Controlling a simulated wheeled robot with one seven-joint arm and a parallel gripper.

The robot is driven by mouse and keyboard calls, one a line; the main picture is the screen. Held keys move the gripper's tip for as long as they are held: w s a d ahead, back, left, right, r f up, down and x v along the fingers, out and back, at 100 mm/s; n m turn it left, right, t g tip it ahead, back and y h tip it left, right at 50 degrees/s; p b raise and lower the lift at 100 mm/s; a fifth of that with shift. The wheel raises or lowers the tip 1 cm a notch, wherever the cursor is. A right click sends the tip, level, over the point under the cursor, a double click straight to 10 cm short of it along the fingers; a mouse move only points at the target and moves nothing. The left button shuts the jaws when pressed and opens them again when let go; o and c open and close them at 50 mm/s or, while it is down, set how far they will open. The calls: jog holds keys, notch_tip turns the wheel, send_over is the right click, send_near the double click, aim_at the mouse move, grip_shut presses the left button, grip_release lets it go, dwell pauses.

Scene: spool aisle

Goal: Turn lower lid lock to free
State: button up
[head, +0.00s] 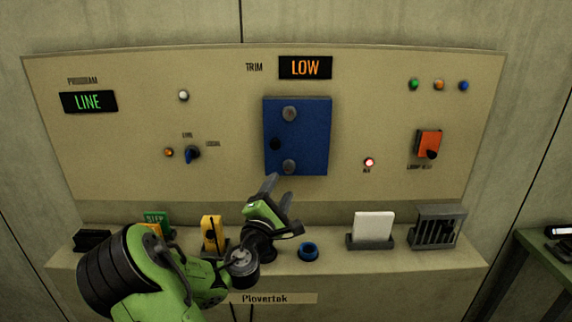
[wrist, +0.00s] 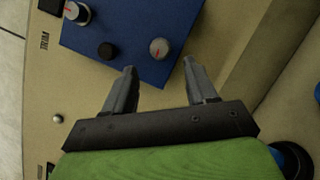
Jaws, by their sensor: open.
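The blue lid (head: 310,135) is set in the beige panel. It bears an upper round grey lock (head: 289,114) and a lower round grey lock (head: 289,167). The upper lock (wrist: 77,13) also shows a red mark there. My gripper (head: 280,188) is open and empty, just below the lower lock in the head view. It also shows in the wrist view (wrist: 160,67). No contact with the lock is visible.
A black knob (head: 275,144) sits at the lid's left edge. The ledge below holds a blue ring (head: 308,251), a white card (head: 374,225) and a dark slotted holder (head: 437,226).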

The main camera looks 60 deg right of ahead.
aim_at(288, 170)
jog(key=p+x, duration=0.1)
jog(key=x, duration=0.5)
jog(key=shift+d+r+p, duration=0.1)
jog(key=shift+d+p, duration=0.1)
jog(key=shift+p, duration=0.2)
jog(key=c, duration=1.1)
jog(key=shift+o, duration=0.2)
jog(key=shift+w, duration=0.1)
jog(key=shift+m, duration=0.4)
jog(key=m+p, duration=0.1)
jog(key=m, duration=0.1)
jog(key=m+g+y+p, duration=0.1)
jog(key=m, duration=0.1)
jog(key=shift+r, duration=0.25)
jog(key=m+y, duration=0.2)
jog(key=m, duration=0.2)
jog(key=shift+r+p, duration=0.1)
jog(key=shift+p, duration=0.25)
jog(key=m+y, duration=0.1)
jog(key=m, duration=0.3)
jog(key=shift+r+y+b, duration=0.1)
jog(key=shift+y+b, duration=0.2)
jog(key=shift+y, duration=0.1)
jog(key=shift+r+m+t+y+b, duration=0.1)
jog(key=shift+m+t+y+b, duration=0.75)
jog(key=shift+m, duration=0.75)
